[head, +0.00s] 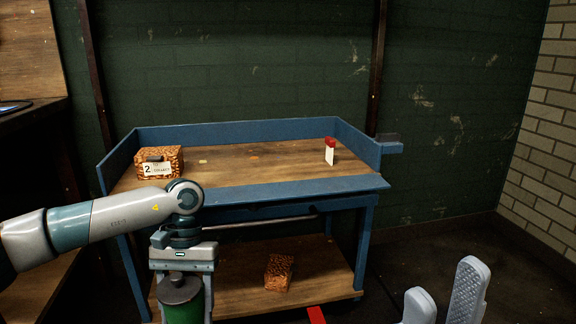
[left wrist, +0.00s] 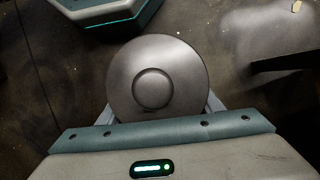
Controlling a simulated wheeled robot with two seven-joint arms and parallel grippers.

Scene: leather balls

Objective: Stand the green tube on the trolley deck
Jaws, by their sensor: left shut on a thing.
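The green tube (head: 184,311) hangs upright in my left gripper (head: 182,283), in front of the trolley (head: 360,185) at its left side. Its round grey lid with a knob shows in the left wrist view (left wrist: 180,70), between the fingers of my left gripper (left wrist: 157,108), which is shut on it. The tube's lower end is cut off by the head view's bottom edge. The trolley deck (head: 255,172) is brown wood with a blue rim at the back and sides. My right gripper (head: 440,290) is open and empty at the bottom right, apart from the trolley.
A woven box (head: 172,156) with a label marked 2 sits at the deck's left end. A red-and-white item (head: 330,152) stands near the right end. The deck's middle is mostly clear. Another woven box (head: 279,272) lies on the lower shelf (head: 325,268). A dark green wall stands behind.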

